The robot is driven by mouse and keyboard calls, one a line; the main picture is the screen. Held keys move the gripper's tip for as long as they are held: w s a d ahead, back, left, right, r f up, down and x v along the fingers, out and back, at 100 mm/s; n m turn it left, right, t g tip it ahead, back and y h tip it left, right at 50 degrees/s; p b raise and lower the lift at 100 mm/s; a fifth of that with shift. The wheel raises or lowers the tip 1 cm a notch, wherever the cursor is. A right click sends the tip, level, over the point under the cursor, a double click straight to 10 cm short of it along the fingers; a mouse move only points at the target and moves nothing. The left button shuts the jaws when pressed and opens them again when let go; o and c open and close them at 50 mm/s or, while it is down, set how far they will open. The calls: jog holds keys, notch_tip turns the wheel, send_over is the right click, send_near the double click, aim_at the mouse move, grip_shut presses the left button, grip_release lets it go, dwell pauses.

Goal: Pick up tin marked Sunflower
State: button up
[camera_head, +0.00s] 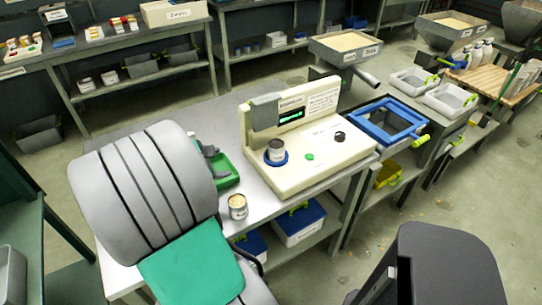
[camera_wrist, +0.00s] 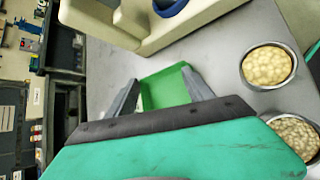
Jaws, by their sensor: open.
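My gripper (camera_head: 212,156) is over the table beside a green tray (camera_head: 225,178). In the wrist view its fingers (camera_wrist: 160,80) are apart, with the green tray (camera_wrist: 163,90) showing between them and nothing held. An open tin with pale contents (camera_head: 238,206) stands on the table in front of the cream machine; its label is too small to read. The wrist view shows two open tins of seeds to the right of the fingers, an upper one (camera_wrist: 268,66) and a lower one (camera_wrist: 298,135) partly cut off. No Sunflower marking is legible.
The cream machine (camera_head: 325,150) stands right of my gripper, with another tin (camera_head: 275,151) on its blue ring. A blue frame (camera_head: 388,125) lies farther right. Shelves with more tins (camera_head: 86,85) stand at the back left.

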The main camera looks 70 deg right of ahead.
aim_at(282, 143)
jog(key=s+d+r+n+g, duration=0.1)
jog(key=s+d, duration=0.1)
jog(key=s, duration=0.2)
jog(key=s+d+r+n+g+h, duration=0.1)
jog(key=s+d+n+g, duration=0.1)
jog(key=s+d, duration=0.1)
jog(key=s+d+r+n+g+h, duration=0.1)
jog(key=s+d, duration=0.2)
jog(key=s, duration=0.1)
jog(key=shift+s+d+g, duration=0.1)
jog(key=shift+s+g, duration=0.3)
jog(key=x, duration=0.8)
jog(key=shift+a+f, duration=0.25)
jog(key=c, duration=1.2)
jog(key=shift+r, duration=0.15)
